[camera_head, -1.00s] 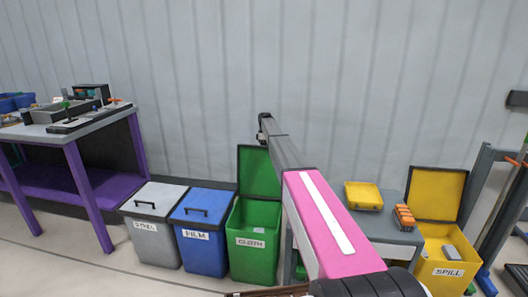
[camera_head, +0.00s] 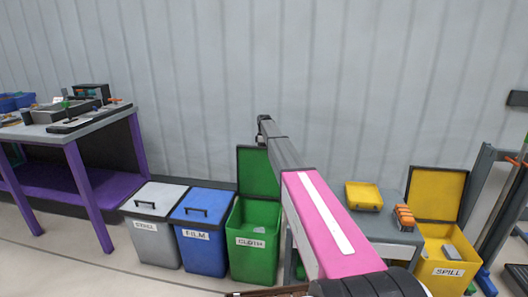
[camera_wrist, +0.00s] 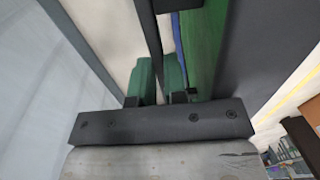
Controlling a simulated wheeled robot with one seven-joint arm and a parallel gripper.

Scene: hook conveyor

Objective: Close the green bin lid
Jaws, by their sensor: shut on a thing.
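The green bin (camera_head: 254,258), labelled CLOTH, stands by the wall in the head view. Its lid (camera_head: 258,172) is open, standing upright at the back with its inner face toward me. In the wrist view my gripper (camera_wrist: 160,78), with green fingers, is shut at a dark narrow strip that seems part of the lid. A green panel (camera_wrist: 205,50) is to its right. The exact contact is hard to make out.
A closed blue FILM bin (camera_head: 205,233) and a closed grey STEEL bin (camera_head: 152,228) stand left of the green bin. A grey stand with a yellow box (camera_head: 363,196) and an open yellow SPILL bin (camera_head: 447,268) are to the right. The ribbed wall is close behind.

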